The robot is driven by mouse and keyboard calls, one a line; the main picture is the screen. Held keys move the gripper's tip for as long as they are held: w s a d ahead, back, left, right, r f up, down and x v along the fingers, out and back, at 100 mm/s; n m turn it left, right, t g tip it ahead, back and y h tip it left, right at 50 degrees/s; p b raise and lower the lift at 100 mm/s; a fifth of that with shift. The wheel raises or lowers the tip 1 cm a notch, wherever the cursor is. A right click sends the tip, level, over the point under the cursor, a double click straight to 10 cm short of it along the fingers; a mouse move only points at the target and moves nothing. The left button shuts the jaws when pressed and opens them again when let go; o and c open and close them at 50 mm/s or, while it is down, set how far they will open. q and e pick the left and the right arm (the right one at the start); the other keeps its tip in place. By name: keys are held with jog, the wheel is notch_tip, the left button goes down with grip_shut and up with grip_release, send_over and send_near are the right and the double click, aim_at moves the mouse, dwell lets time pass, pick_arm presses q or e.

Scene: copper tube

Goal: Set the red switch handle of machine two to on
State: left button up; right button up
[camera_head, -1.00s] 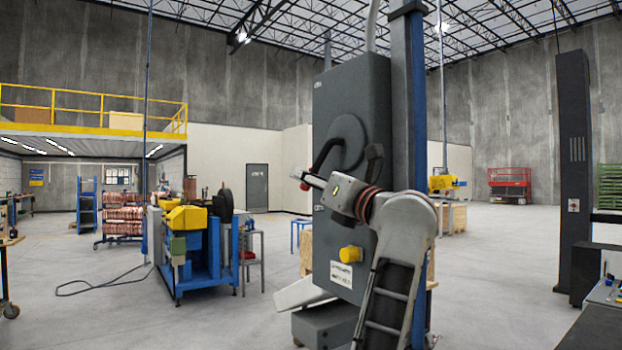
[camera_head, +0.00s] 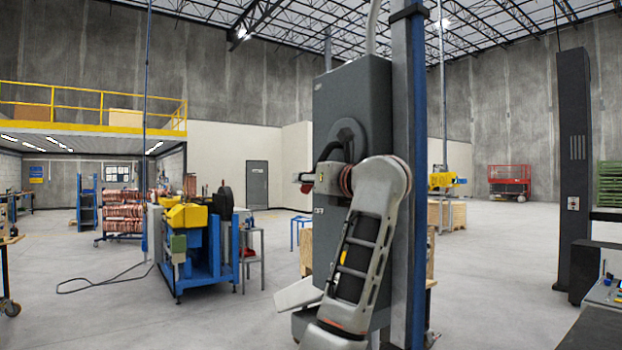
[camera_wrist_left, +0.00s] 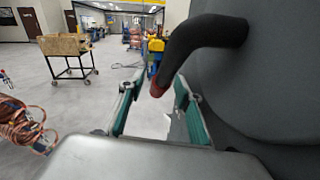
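The tall grey machine cabinet (camera_head: 350,85) stands just right of centre in the head view. On its left face is a round dark hub with a black, curved switch handle (camera_head: 330,151); my arm hides part of it. In the left wrist view the handle (camera_wrist_left: 205,38) bends down from the upper right to a red end (camera_wrist_left: 158,89). My left gripper (camera_head: 306,181) is beside the handle. In the wrist view its green-padded fingers (camera_wrist_left: 157,84) are open, with the red end in the gap between them. I cannot tell whether they touch it. My right gripper is not in view.
A blue and yellow machine (camera_head: 195,240) stands on the floor at left, with racks of copper coils (camera_head: 122,212) behind it. A blue and grey post (camera_head: 408,170) stands against the cabinet's right. A cart with a box (camera_wrist_left: 65,46) shows in the wrist view.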

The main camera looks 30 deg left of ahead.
pick_arm(q)
jog(key=shift+a, duration=0.1)
grip_shut()
